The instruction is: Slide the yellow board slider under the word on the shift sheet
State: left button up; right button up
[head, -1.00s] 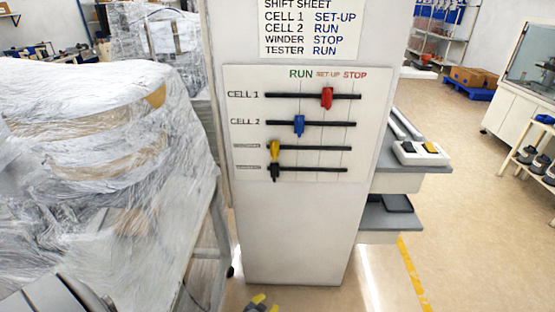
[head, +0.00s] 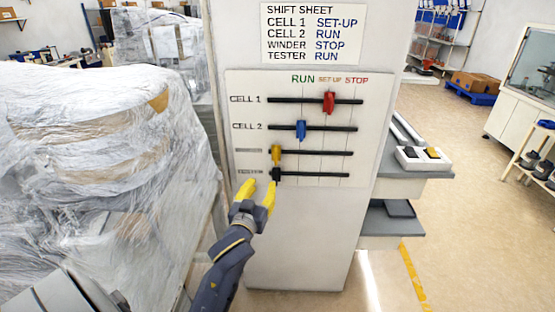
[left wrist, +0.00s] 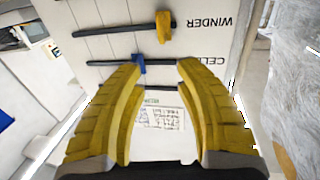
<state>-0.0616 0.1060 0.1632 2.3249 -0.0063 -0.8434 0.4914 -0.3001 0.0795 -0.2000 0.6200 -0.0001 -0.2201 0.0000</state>
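The yellow slider (head: 276,155) sits at the left, RUN end of the third slot on the white slider board (head: 325,112). It also shows in the left wrist view (left wrist: 164,27), on the row labelled WINDER. The shift sheet (head: 312,35) above reads STOP for WINDER. The STOP column is the rightmost on the board. My left gripper (head: 258,188) is open and empty, below and left of the yellow slider. In the left wrist view its yellow fingers (left wrist: 158,68) are spread wide, with the yellow slider beyond the tips. My right gripper is out of view.
The red slider (head: 329,102) is at SET-UP on CELL 1, and the blue slider (head: 301,129) is near RUN on CELL 2. A black slider (head: 276,174) sits just below the yellow one. Plastic-wrapped goods (head: 90,150) stand to the left. Grey shelves (head: 410,190) jut out at the right.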

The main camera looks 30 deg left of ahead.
aim_at(275, 159)
pick_arm(q)
jog(key=x, duration=1.1)
jog(key=f+x, duration=0.1)
jog(key=x, duration=0.5)
jog(key=shift+w+a, duration=0.15)
jog(key=shift+w, duration=0.05)
grip_shut()
